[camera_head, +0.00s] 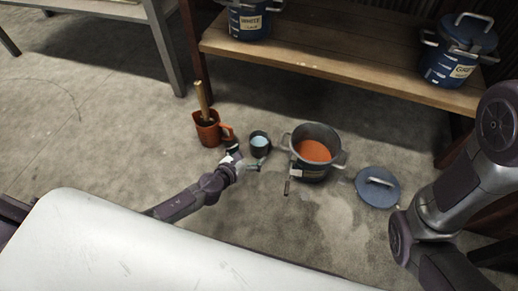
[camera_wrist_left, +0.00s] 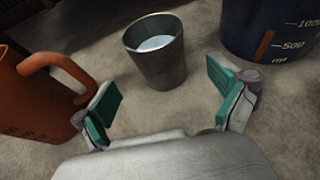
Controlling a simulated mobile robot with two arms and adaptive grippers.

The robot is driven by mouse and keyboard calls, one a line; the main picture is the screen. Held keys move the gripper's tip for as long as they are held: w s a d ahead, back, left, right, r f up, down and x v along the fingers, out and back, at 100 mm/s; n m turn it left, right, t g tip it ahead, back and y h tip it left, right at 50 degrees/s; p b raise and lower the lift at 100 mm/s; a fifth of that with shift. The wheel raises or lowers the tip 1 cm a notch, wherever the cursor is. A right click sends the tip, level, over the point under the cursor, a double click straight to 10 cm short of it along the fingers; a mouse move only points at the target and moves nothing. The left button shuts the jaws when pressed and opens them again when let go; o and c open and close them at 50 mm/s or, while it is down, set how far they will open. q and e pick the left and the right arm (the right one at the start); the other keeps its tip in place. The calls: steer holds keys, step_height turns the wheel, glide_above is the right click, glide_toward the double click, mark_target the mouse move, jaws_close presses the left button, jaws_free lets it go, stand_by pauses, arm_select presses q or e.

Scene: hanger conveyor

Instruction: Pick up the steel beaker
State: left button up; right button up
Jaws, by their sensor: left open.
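The steel beaker (camera_head: 259,145) stands upright on the concrete floor, between an orange mug and a large pot in the head view. In the left wrist view the beaker (camera_wrist_left: 157,58) is a grey metal cup with pale liquid inside, just ahead of the fingers. My left gripper (camera_head: 245,160) reaches down beside it from the lower left. In the wrist view my left gripper (camera_wrist_left: 165,100) has its teal pads wide apart, with the beaker beyond the gap and nothing between them. My right arm shows at the right, but its gripper is out of view.
The orange mug (camera_head: 208,131) holding a wooden-handled tool stands close left of the left gripper. The open blue pot (camera_head: 314,155) with orange contents is right of the beaker. Its lid (camera_head: 378,187) lies farther right. A wooden shelf (camera_head: 330,55) bears lidded pots behind.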

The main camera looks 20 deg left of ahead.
mark_target(254, 151)
arm_select(q)
steer(key=shift+w+d+f, duration=0.2)
steer(key=shift+w+f, duration=0.15)
steer(key=shift+w, duration=0.25)
steer(key=b+x, duration=0.1)
steer(key=x, duration=0.1)
steer(key=b+x, duration=0.2)
steer(key=shift+w+f, duration=0.15)
steer(key=shift+f, duration=0.15)
steer(key=shift+w+d, duration=0.1)
steer(key=shift+w, duration=0.2)
steer(key=c, duration=1.4)
steer(key=shift+c, duration=0.2)
steer(key=shift+r, duration=0.2)
